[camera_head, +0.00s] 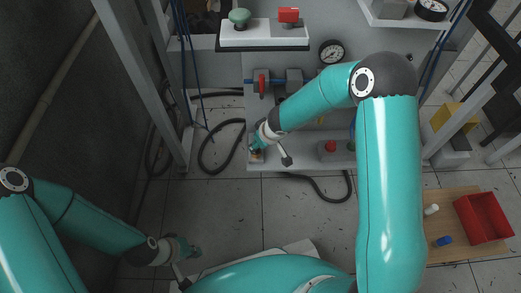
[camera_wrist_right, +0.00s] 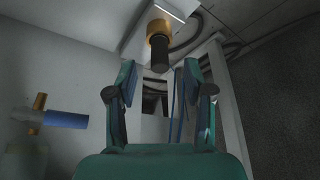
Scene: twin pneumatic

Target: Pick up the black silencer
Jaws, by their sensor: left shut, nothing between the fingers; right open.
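The black silencer (camera_wrist_right: 159,53) is a dark cylinder under a brass collar (camera_wrist_right: 159,28) in the right wrist view. It points down from a pale surface, beyond the tips of my right gripper (camera_wrist_right: 160,82). The fingers stand apart on either side of its line, with a gap before it. In the head view my right gripper (camera_head: 257,146) is at the left end of the grey bench's lower ledge, and I cannot make out the silencer there. My left gripper (camera_head: 190,255) is shut and empty at the lower left, above the floor.
A blue cylinder (camera_wrist_right: 66,119) with a brass fitting shows left in the wrist view. The bench carries a red-handled valve (camera_head: 262,84), a gauge (camera_head: 331,52) and a red button (camera_head: 330,147). A wooden table (camera_head: 452,256) with a red bin (camera_head: 483,218) stands right. Dark hoses lie nearby.

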